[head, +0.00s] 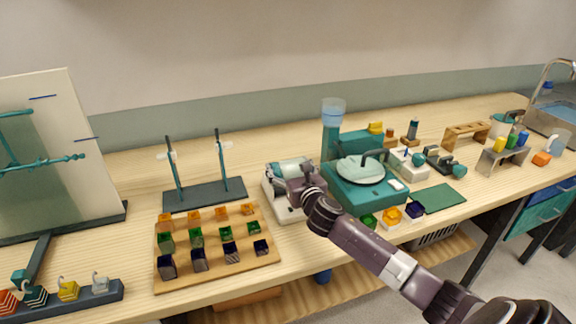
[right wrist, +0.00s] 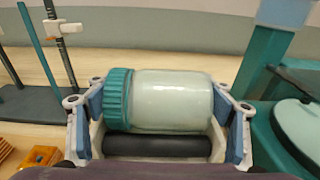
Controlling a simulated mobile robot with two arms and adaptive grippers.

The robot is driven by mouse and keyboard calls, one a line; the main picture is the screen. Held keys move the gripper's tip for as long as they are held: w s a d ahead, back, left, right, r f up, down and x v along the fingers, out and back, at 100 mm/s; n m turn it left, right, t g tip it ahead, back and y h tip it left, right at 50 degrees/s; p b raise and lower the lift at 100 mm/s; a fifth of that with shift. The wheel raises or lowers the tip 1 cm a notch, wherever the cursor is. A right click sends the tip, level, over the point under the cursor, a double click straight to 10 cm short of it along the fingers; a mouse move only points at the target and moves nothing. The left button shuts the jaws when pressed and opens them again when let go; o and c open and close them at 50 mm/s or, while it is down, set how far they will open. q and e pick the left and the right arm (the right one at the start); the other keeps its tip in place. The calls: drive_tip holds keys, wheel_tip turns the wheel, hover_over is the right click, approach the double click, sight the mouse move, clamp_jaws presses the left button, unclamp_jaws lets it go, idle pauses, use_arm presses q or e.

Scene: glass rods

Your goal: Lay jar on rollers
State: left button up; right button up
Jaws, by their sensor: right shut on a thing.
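The jar (right wrist: 170,100) is pale and cloudy with a teal ribbed lid (right wrist: 118,98) at its left end. It lies on its side, lengthwise across the right wrist view. My right gripper (right wrist: 162,104) is shut on it, one finger at the lid end and one at the base end. A black roller (right wrist: 158,146) shows just below the jar, parallel to it; whether they touch cannot be told. In the head view my right gripper (head: 295,184) is over the white roller device (head: 285,213) and hides part of it. My left gripper is not in view.
A rack of coloured cubes (head: 215,270) stands left of the roller device, with a dark two-post stand (head: 205,194) behind the rack. A teal machine with a round plate (head: 360,170) stands close on the right. Small coloured containers (head: 391,215) sit near the front edge.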

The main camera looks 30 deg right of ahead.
drive_tip(key=shift+r, duration=0.15)
drive_tip(key=o, duration=1.7)
drive_tip(key=shift+c, duration=0.2)
drive_tip(key=shift+s, duration=0.15)
drive_tip(key=v, duration=1.1)
drive_tip(key=shift+s+a, duration=0.15)
drive_tip(key=shift+s, duration=0.25)
